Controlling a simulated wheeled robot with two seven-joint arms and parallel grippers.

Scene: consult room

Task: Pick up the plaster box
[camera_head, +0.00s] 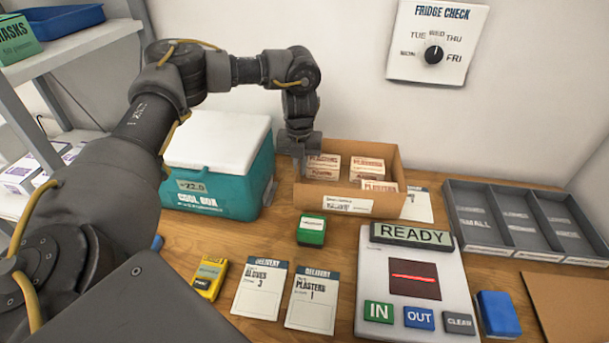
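Several small cream plaster boxes with red print stand in an open cardboard carton (333,206) at the back middle of the table. One plaster box (323,167) is at the carton's left end, another plaster box (367,168) is at the back right, and a third (379,186) is in front of that one. My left gripper (302,168) points down at the carton's left end, close beside the left plaster box. The fingers are seen side-on, so their gap and any contact with a box cannot be made out. My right gripper is not in view.
A teal cool box (215,185) stands left of the carton. In front lie a green box (311,231), a yellow device (209,277), delivery cards (312,297) and a READY scanner panel (415,285). A grey divided tray (525,222) and blue block (497,314) are at right.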

